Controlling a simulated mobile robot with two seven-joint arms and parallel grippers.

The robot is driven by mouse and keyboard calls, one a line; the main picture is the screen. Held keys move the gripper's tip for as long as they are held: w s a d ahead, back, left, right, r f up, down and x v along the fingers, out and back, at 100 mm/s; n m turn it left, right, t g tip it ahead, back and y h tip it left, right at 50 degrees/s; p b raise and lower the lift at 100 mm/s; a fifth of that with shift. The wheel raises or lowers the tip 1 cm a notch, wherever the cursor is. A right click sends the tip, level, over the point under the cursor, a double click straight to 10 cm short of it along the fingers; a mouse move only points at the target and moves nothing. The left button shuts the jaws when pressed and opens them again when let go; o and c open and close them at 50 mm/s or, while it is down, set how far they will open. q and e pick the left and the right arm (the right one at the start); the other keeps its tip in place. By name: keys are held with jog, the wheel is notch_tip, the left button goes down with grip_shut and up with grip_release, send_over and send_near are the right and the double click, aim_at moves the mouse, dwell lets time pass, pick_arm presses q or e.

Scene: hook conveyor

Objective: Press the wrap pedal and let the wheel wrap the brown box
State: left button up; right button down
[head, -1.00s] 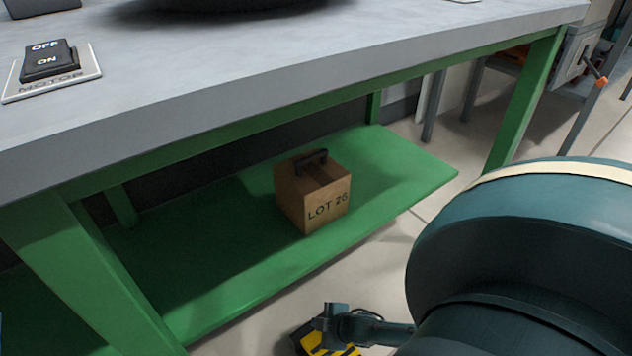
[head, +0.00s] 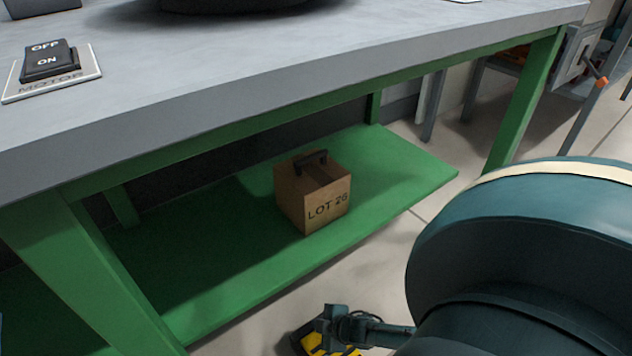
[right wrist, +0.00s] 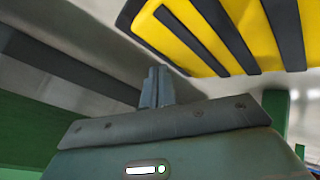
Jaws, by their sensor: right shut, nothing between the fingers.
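The brown box (head: 312,195), marked LOT 26 and with a dark handle on top, stands upright on the green shelf (head: 410,170) under the bench. The yellow-and-black striped pedal (head: 325,345) is low at the bottom of the head view, partly hidden by my right gripper (head: 330,315). The pedal also fills the top of the right wrist view (right wrist: 215,30). My right gripper is shut and empty, its fingertips (right wrist: 155,84) close by the pedal; I cannot tell whether they touch. A dark round base (head: 235,5), perhaps the wheel's, is cut off at the top. My left gripper is out of view.
A motor switch (head: 50,62) marked OFF and ON sits on the grey bench top (head: 300,60). Green bench legs (head: 525,100) stand left and right of the shelf. Floor shows in front of the shelf. Another stand (head: 580,60) is at the back right.

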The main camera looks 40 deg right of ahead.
jog(key=shift+s+f, duration=0.15)
jog(key=shift+f, duration=0.45)
dwell(0.4)
